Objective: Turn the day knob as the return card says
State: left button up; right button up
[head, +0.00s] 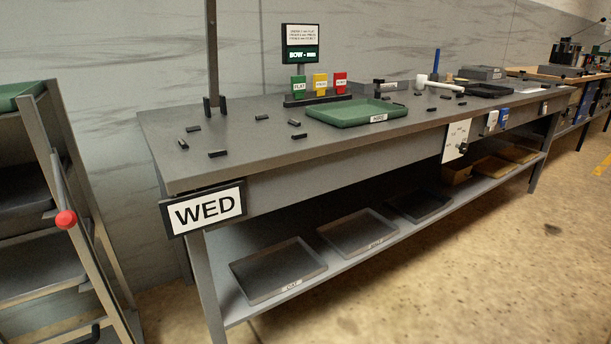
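A white panel (456,138) hangs on the front edge of the grey workbench, with a dark knob (462,148) at its lower right. The marks around the knob are too small to read, so its setting cannot be told. A large sign (204,210) at the bench's left front corner reads "WED". A dark-framed sign (301,43) stands at the back of the bench, with small lines of text and a green band whose lettering is not clear. I cannot tell which sign, if any, is the return card. Neither of my grippers is in view.
On the workbench (240,150) are a green tray (345,121), green, yellow and red cards (320,82), and several small dark pieces. Trays (277,292) lie on the lower shelf. A rack with a red-ended handle (66,219) stands left. The floor in front is clear.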

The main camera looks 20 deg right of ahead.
aim_at(463, 148)
jog(key=i+l, duration=0.2)
jog(key=l, duration=0.15)
jog(key=i+l+z, duration=0.1)
jog(key=l, duration=0.25)
jog(key=i+l, duration=0.3)
jog(key=l, duration=0.1)
